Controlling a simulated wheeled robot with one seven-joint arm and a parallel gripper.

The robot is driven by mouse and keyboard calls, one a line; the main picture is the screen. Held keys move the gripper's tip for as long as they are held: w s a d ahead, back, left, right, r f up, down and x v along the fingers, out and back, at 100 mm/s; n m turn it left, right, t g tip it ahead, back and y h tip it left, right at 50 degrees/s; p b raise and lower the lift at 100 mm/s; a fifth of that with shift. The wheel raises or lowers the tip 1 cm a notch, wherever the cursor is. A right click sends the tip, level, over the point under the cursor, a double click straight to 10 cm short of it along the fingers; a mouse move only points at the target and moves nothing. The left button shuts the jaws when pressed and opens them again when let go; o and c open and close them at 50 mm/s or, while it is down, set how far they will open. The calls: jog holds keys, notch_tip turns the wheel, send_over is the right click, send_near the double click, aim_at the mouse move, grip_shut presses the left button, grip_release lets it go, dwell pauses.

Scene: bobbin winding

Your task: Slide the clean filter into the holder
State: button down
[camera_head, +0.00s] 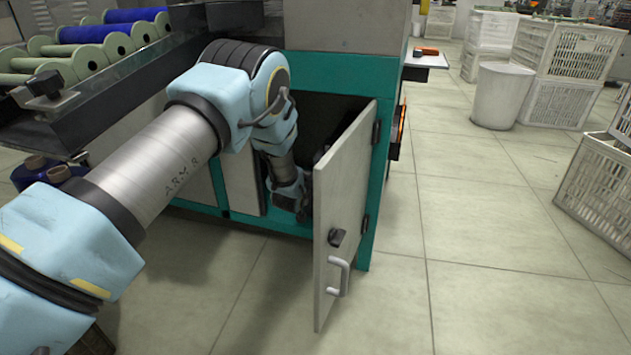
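My arm reaches down into the dark opening of a teal and grey machine cabinet (330,65). Its wrist is inside the opening, behind the open cabinet door (340,215). The gripper's fingers are hidden by the door and the cabinet's shadow, so I cannot see whether they hold anything. No filter and no holder can be made out; the inside of the cabinet is too dark and mostly covered by my arm and the door.
The door swings out toward me, with a handle (339,277) low on it. A rack of green and blue bobbins (95,35) stands upper left. White crates (568,75) and a white bin (502,95) stand at right. The tiled floor (500,230) between is clear.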

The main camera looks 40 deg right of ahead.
jog(key=shift+d, duration=0.1)
dwell(0.3)
jog(key=c, duration=0.5)
grip_release()
jog(key=shift+c, duration=0.2)
jog(key=shift+s, duration=0.1)
